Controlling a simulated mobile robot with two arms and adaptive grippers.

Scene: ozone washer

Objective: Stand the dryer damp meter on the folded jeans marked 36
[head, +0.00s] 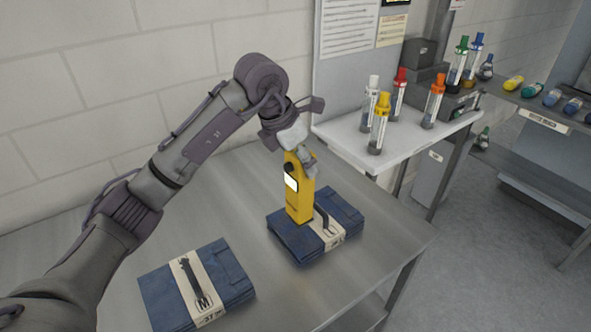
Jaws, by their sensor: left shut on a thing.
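The yellow dryer damp meter (299,203), with a dark knob and a pale lit screen, is upright over the right-hand folded jeans (290,240). My left gripper (300,160) is shut on the meter's top end from above. The meter's foot meets the top of the jeans in the picture; I cannot tell whether it rests there or hangs just above. These jeans wear a pale paper band with a dark print; its number is too small to read. A second folded pair (235,272) lies at the front left, its band seeming to read 37. My right gripper is out of view.
Both pairs lie on a grey metal table (350,290); its right edge is close to the right-hand jeans. A white shelf (400,145) at the back right bears several capped bottles. A wall stands behind. The table between the two pairs is clear.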

